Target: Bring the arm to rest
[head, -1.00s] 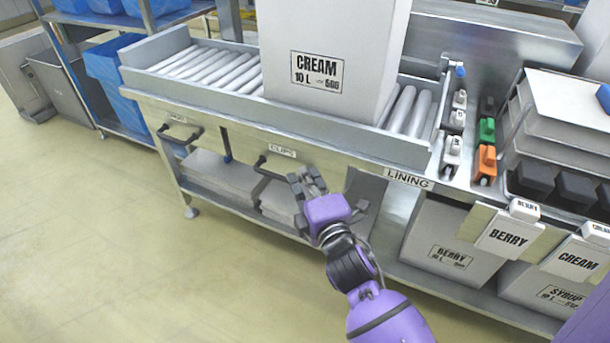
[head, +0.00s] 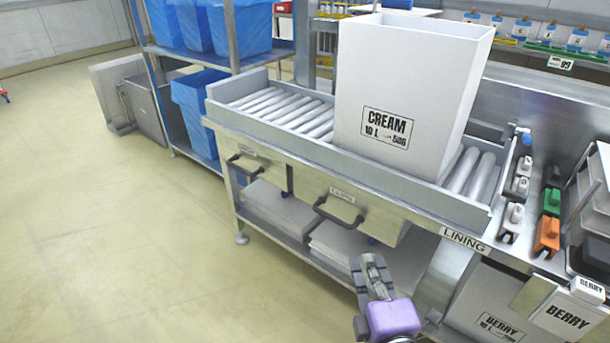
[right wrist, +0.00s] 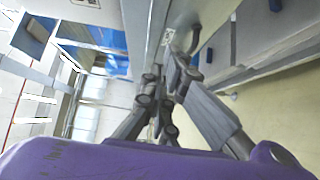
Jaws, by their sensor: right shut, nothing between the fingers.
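My right gripper (head: 374,272) is low in the head view, in front of the lining station and below its clips drawer (head: 342,207). It is shut and empty, and no object touches its fingers. In the right wrist view its grey fingers (right wrist: 165,95) come together near the middle, with the bench side and drawer handle beyond them. The purple wrist housing fills the bottom of that view. My left gripper is not in view.
A tall white CREAM box (head: 410,90) stands open on the roller conveyor (head: 290,112). Coloured clip tools (head: 547,233) lie at the right. A BERRY box (head: 485,310) is under the bench. Blue bins (head: 196,105) fill a rack at the left. The floor (head: 90,220) at left is clear.

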